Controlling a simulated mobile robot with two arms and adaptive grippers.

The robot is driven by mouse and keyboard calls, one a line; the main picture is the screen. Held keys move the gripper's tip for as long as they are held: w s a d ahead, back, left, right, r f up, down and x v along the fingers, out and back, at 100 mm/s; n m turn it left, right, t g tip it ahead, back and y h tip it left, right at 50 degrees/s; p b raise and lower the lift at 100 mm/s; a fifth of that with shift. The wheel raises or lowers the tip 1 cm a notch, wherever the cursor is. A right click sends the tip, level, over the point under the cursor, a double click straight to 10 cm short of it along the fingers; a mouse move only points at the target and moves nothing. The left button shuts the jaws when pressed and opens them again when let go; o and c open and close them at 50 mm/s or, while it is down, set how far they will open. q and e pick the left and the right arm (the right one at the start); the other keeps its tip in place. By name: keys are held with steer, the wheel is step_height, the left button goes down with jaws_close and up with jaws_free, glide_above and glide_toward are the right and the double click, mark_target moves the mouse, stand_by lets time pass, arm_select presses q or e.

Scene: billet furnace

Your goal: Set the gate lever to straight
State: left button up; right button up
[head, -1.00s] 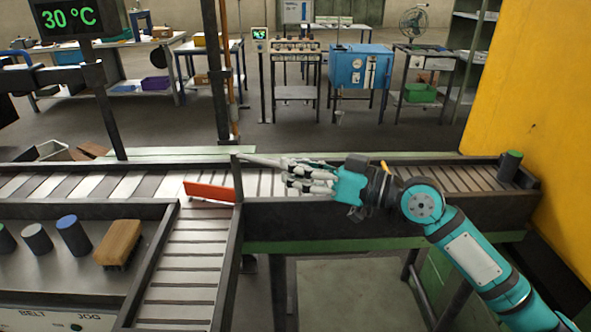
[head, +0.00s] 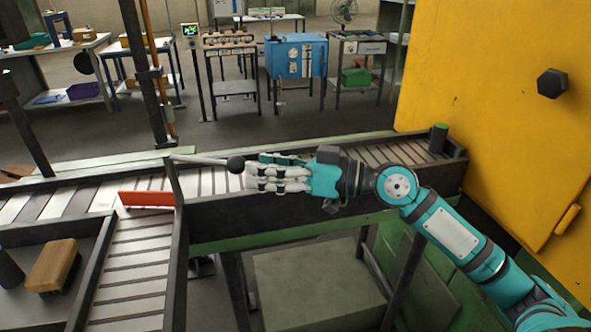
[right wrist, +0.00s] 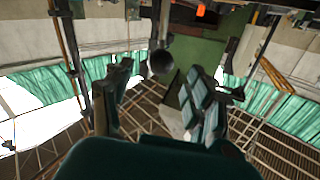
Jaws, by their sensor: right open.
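The gate lever is a thin grey rod (head: 200,160) with a black ball knob (head: 235,164), pointing right from a post at the conveyor junction. The orange gate plate (head: 147,198) lies across the mouth of the side branch, along the near edge of the main conveyor. My right gripper (head: 252,172) is open and empty, just right of the knob. In the right wrist view, the knob (right wrist: 161,61) shows beyond and between the spread fingers (right wrist: 163,90), apparently free of them. My left gripper is not in view.
The roller conveyor (head: 210,180) runs behind its dark side rail. A dark cylinder with a green top (head: 438,138) stands at its right end. A yellow furnace wall (head: 490,110) rises at the right.

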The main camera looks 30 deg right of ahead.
steer(key=v, duration=0.6)
steer(key=shift+d, duration=0.15)
steer(key=shift+s, duration=0.1)
steer(key=shift+c, duration=0.2)
